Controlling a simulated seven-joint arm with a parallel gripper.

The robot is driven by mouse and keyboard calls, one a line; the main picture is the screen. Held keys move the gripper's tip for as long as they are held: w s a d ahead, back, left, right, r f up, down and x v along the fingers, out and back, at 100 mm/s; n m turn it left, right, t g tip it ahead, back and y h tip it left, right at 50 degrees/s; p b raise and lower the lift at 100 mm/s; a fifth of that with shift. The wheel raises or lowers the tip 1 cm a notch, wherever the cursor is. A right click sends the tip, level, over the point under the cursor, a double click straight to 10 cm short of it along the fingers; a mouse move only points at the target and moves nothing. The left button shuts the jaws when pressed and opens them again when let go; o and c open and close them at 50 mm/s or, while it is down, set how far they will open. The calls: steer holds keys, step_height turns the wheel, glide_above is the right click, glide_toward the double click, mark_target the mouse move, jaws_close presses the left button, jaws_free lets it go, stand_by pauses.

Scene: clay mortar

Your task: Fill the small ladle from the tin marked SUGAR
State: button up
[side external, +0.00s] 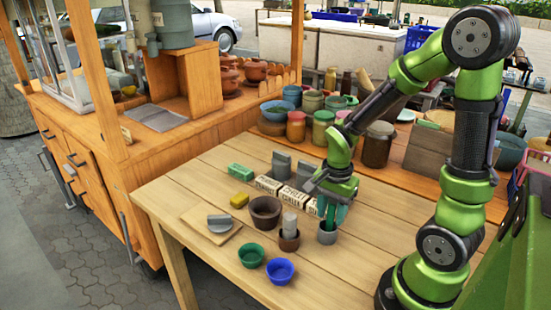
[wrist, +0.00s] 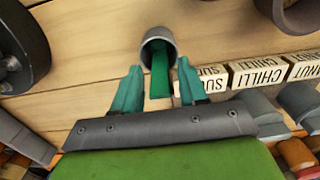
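A green handle (wrist: 160,75) stands in a small grey cup (wrist: 158,42), probably the ladle's; its bowl is hidden in the cup. My gripper (wrist: 156,88) is open, its teal fingertips on either side of the handle with gaps showing. In the side view my gripper (side external: 333,212) points down over the grey cup (side external: 327,236). The SUGAR label block (wrist: 207,82) is partly covered by a finger in the wrist view. The tin behind that label is mostly hidden by my gripper in both views.
The CHILLI block (side external: 293,196) and PEANUT block (side external: 268,185) stand in line, with grey tins (side external: 281,165) behind. The table's front right is clear.

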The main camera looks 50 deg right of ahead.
jaws_close()
steer(key=shift+r, duration=3.55)
steer(key=w+d+r, duration=0.3)
steer(key=d, duration=0.4)
steer(key=w+d+r, duration=0.3)
steer(key=d, duration=0.4)
steer(key=shift+s+a+f, duration=0.1)
steer(key=shift+s+f, duration=0.05)
steer(key=shift+f, duration=2.15)
steer(key=shift+s+a+f, duration=0.1)
steer(key=shift+f, duration=2.2)
